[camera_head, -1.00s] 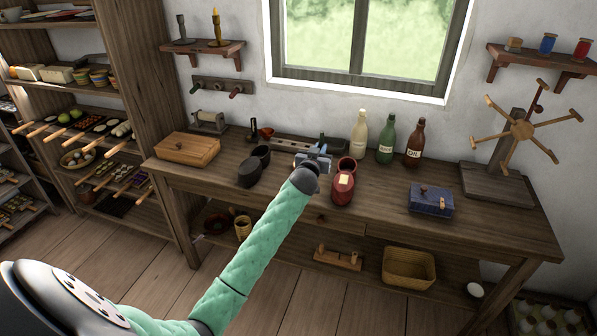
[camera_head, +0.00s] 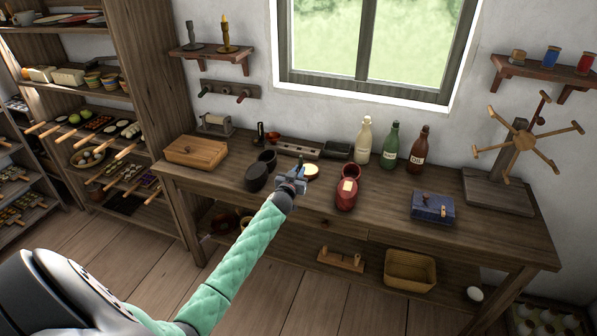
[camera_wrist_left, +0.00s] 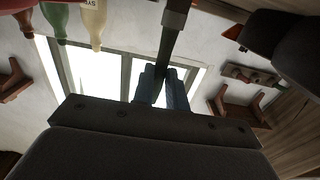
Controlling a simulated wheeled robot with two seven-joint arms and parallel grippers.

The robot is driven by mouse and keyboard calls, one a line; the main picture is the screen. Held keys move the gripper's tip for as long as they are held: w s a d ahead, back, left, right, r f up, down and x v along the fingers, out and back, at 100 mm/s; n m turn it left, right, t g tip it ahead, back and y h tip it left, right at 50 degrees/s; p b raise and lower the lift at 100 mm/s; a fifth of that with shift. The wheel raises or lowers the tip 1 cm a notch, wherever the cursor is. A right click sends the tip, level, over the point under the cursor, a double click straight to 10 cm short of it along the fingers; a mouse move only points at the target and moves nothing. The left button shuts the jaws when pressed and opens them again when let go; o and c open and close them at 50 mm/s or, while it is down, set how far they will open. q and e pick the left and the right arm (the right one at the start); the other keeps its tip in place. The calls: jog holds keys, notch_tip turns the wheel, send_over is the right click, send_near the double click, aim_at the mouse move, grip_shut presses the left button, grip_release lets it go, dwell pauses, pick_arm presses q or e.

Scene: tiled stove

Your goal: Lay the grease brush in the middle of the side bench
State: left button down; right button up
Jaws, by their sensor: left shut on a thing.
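My left gripper (camera_head: 293,182) is over the middle-left part of the wooden bench (camera_head: 390,200). It is shut on a thin dark handle, which I take for the grease brush (camera_head: 301,163); it stands up from the fingers in the head view. In the left wrist view the blue fingertips (camera_wrist_left: 163,86) close on the dark shaft of the brush (camera_wrist_left: 174,35). Its bristle end is too small or hidden to make out. My right gripper is not in view.
The front middle is bare.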

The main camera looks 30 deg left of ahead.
pick_arm(q)
jog(key=shift+f, duration=0.35)
jog(key=shift+f, duration=0.15)
jog(key=c, duration=1.4)
grip_release()
